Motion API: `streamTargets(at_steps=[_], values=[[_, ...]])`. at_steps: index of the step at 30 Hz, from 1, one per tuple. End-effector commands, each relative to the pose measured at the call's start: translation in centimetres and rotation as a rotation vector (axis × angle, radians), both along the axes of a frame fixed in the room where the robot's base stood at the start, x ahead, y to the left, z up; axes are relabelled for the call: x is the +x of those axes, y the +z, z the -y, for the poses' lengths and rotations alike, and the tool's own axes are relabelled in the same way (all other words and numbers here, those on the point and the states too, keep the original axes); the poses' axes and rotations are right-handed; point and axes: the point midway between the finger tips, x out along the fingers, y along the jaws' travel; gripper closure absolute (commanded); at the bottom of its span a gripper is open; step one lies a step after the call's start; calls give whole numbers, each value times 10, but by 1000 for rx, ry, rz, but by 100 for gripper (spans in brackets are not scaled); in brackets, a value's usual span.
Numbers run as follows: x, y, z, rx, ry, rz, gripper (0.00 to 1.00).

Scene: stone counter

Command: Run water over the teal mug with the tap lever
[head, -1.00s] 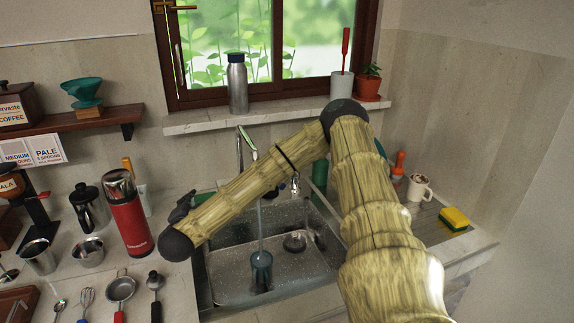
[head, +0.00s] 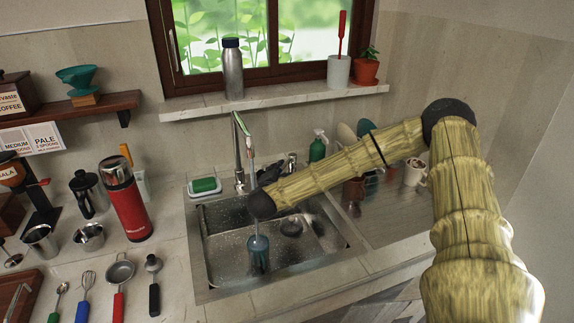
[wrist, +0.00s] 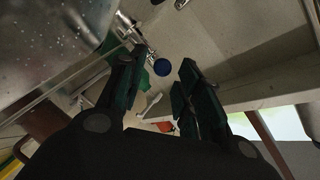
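The teal mug (head: 259,256) stands in the steel sink basin (head: 225,268). A thin stream of water (head: 254,215) falls from the tap (head: 237,150) down to the mug. My gripper (head: 268,176) is a dark shape just right of the tap, partly hidden by my arm. In the wrist view, my gripper (wrist: 158,82) has its two fingers apart with nothing between them. A chrome fitting (wrist: 140,45) shows beyond the left finger there; I cannot tell whether it is the lever or whether they touch.
A green sponge (head: 204,186) lies left of the tap. A green spray bottle (head: 318,147) stands behind my arm. A red flask (head: 128,205) and several utensils are on the left counter. A white mug (head: 415,172) stands at right. A steel bottle (head: 233,72) is on the sill.

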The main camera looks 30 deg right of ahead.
Motion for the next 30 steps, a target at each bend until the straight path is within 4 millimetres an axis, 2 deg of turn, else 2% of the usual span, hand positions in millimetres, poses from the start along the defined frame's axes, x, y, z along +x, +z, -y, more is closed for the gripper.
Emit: streamTargets(at_steps=[6, 12, 25, 26, 30], values=[[23, -6, 26, 0, -4, -1, 65], [37, -11, 40, -1, -3, -1, 65], [43, -13, 46, 0, -2, 0, 65], [43, -13, 46, 0, -2, 0, 69], [43, -13, 46, 0, -2, 0, 95]])
